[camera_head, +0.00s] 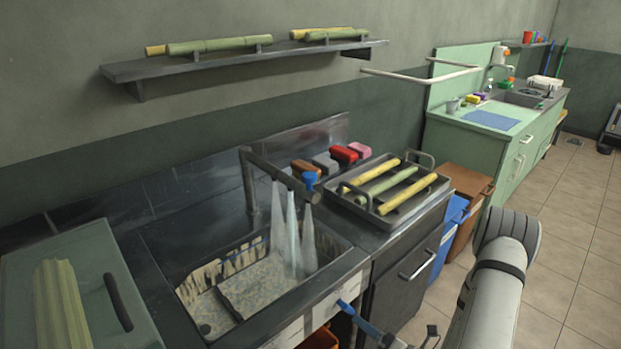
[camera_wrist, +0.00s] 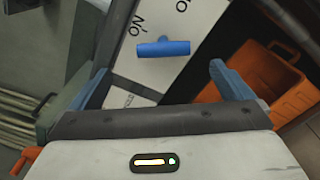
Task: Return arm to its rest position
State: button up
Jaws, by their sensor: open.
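My gripper (camera_wrist: 160,69) is open, its two blue fingers spread wide in the wrist view. A blue T-shaped handle (camera_wrist: 163,47) on a white panel (camera_wrist: 205,22) with black lettering shows between and beyond the fingers. The gripper does not grasp it; I cannot tell the exact gap. In the head view my pale arm (camera_head: 490,290) reaches in from the lower right, beside the sink counter. Its lower part is cut off by the frame.
Water runs from a tap (camera_head: 248,180) into a dirty sink (camera_head: 240,285). A tray (camera_head: 372,222) of cane stands right of it. Blue (camera_head: 450,220) and brown (camera_head: 478,190) bins stand near my arm. An orange crate (camera_wrist: 265,75) lies right of the fingers. Tiled floor is free at right.

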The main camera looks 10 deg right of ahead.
jog(key=s+a+r+n+g+y+p, duration=0.1)
jog(key=s+a+r+n+g, duration=0.45)
jog(key=r+n+g, duration=0.4)
jog(key=s+a+r+n+g+y+p, duration=0.1)
jog(key=s+a+r+n+g, duration=0.4)
jog(key=n, duration=0.7)
jog(key=s+d+r+n+t+h+p, duration=0.1)
jog(key=s+d+r+n+h, duration=0.1)
jog(key=r+n+h, duration=0.4)
jog(key=s+d+r+n+t+h+p, duration=0.2)
jog(key=r+n+h, duration=0.5)
jog(key=r+n, duration=0.4)
jog(key=shift+s+d+n, duration=0.2)
jog(key=shift+d+n, duration=0.45)
